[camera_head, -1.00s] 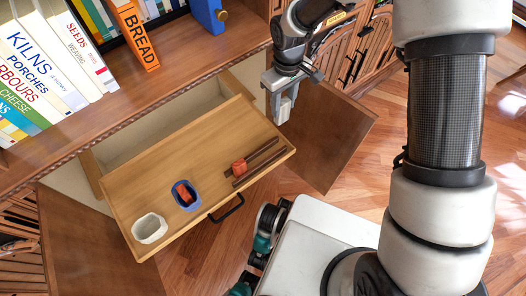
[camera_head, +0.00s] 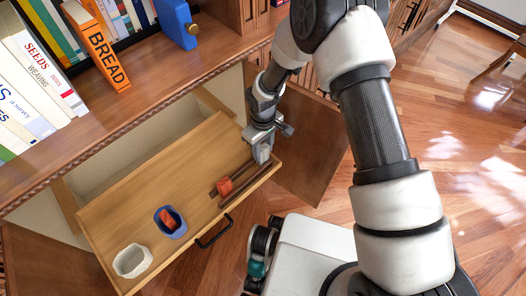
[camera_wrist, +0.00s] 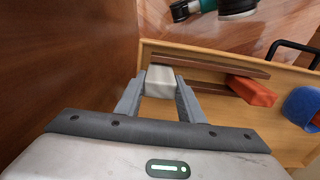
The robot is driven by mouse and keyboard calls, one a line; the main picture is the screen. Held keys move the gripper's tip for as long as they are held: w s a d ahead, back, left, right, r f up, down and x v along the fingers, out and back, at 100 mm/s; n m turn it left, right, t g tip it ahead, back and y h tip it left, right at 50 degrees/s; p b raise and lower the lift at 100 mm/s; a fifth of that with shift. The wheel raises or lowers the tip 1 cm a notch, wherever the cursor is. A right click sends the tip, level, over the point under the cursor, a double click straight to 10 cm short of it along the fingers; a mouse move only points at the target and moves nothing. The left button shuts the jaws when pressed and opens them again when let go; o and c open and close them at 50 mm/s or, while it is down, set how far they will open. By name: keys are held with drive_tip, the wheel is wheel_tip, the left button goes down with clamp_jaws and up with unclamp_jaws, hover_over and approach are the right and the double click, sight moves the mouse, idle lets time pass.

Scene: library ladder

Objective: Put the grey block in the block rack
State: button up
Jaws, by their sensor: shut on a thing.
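My gripper (camera_head: 262,150) is shut on the grey block (camera_wrist: 160,80), which sits between its two fingers in the wrist view. The block rack is two dark parallel rails (camera_head: 252,184) on the right part of the open drawer; it also shows in the wrist view (camera_wrist: 212,64). A red-orange block (camera_head: 225,187) sits between the rails towards their left end. In the head view the grey block is at the rails' right end, low over the drawer. I cannot tell whether it touches the rails or the drawer floor.
The wooden drawer (camera_head: 190,180) also holds a blue cup (camera_head: 183,225) with a red piece inside and a white cup (camera_head: 120,268). A black handle (camera_head: 214,232) is on its front. A shelf with books (camera_head: 100,50) overhangs behind. An open cabinet door (camera_head: 308,150) stands right of the drawer.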

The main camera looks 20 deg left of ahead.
drive_tip(key=shift+f, duration=0.45)
drive_tip(key=shift+f, duration=0.2)
drive_tip(key=o, duration=1.1)
drive_tip(key=shift+c, duration=0.2)
drive_tip(key=shift+r, duration=0.1)
wheel_tip(320, 180, up, 12)
drive_tip(key=p, duration=0.3)
drive_tip(key=shift+r, duration=0.15)
